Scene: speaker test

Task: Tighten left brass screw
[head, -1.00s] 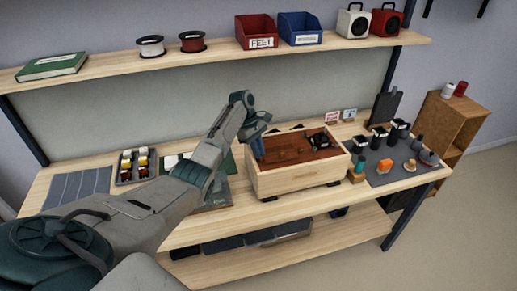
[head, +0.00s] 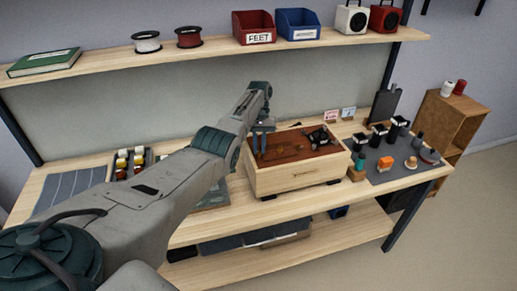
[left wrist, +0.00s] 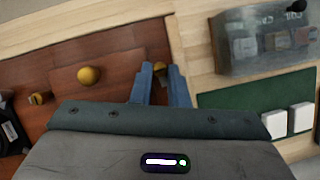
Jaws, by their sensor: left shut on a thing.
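The light wooden box (head: 296,180) stands on the bench with a red-brown wooden panel (head: 300,146) in its top. My left gripper (head: 259,152) reaches down to the panel's left end. In the left wrist view its two blue fingers (left wrist: 160,75) are shut on a small brass screw (left wrist: 160,66), mostly hidden between the tips, close to the panel's edge. This is the leftmost screw as the head view sees the box. A round brass knob (left wrist: 89,75) and another brass piece (left wrist: 38,98) sit farther along the panel. My right gripper is out of view.
A tray of small bottles (head: 128,163) stands left, partly behind my arm. A shelf with bins (head: 253,27) hangs above.

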